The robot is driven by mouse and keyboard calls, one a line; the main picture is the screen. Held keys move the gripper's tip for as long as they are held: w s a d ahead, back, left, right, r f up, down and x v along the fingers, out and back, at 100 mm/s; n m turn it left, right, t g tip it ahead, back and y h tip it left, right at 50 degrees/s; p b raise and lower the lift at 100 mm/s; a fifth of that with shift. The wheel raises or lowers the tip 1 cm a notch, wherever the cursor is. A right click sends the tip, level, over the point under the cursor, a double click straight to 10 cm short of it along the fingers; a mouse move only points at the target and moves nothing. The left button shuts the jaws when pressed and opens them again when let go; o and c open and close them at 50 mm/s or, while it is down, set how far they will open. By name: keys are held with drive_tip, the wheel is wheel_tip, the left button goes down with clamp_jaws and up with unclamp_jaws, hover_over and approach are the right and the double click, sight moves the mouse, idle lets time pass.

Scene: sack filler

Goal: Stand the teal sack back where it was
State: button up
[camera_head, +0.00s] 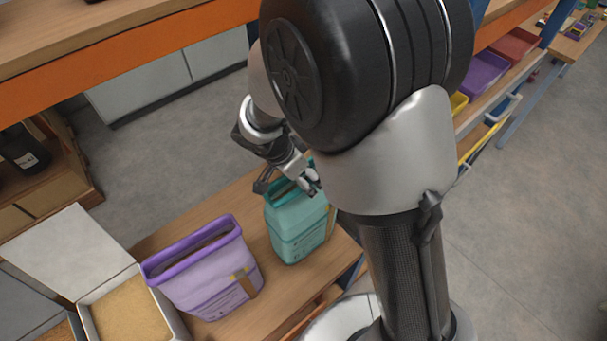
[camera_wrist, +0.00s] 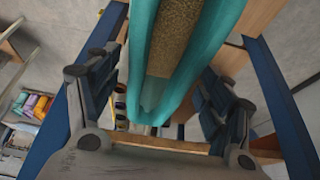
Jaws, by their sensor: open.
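The teal sack (camera_head: 296,228) stands upright on the wooden bench (camera_head: 282,286), right of the purple sack. My arm hides part of its top and right side. My gripper (camera_head: 290,186) is at the sack's top edge, with its jaws open. In the wrist view the teal sack (camera_wrist: 155,100) shows its open mouth with brown grainy contents, and its near end lies between the spread fingers of my gripper (camera_wrist: 160,105). The fingers look apart from the sack on both sides.
A purple sack (camera_head: 208,272) stands close on the left on the same bench. A white open box (camera_head: 84,300) of tan grain is at the bench's left end. An orange-edged shelf (camera_head: 120,62) runs above at the back. Coloured bins (camera_head: 486,76) are at the right.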

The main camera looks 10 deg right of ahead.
drive_tip(key=p+v, duration=0.1)
drive_tip(key=v, duration=1)
drive_tip(key=s+d+r+n+y, duration=0.2)
drive_tip(key=s+d+r+n, duration=0.2)
drive_tip(key=s+d+r, duration=0.45)
drive_tip(key=s+d+r+n+t+y, duration=0.1)
drive_tip(key=s+d+n, duration=0.1)
drive_tip(key=s, duration=0.3)
drive_tip(key=s+d+r+n+t, duration=0.1)
drive_tip(key=s+d+n, duration=0.1)
drive_tip(key=s+n, duration=0.3)
drive_tip(key=shift+s+r+y, duration=0.3)
drive_tip(key=shift+s+y, duration=0.1)
drive_tip(key=shift+s, duration=0.25)
drive_tip(key=shift+d, duration=0.15)
wheel_tip(320, 180, down, 10)
drive_tip(key=b, duration=0.9)
drive_tip(key=shift+r, duration=0.25)
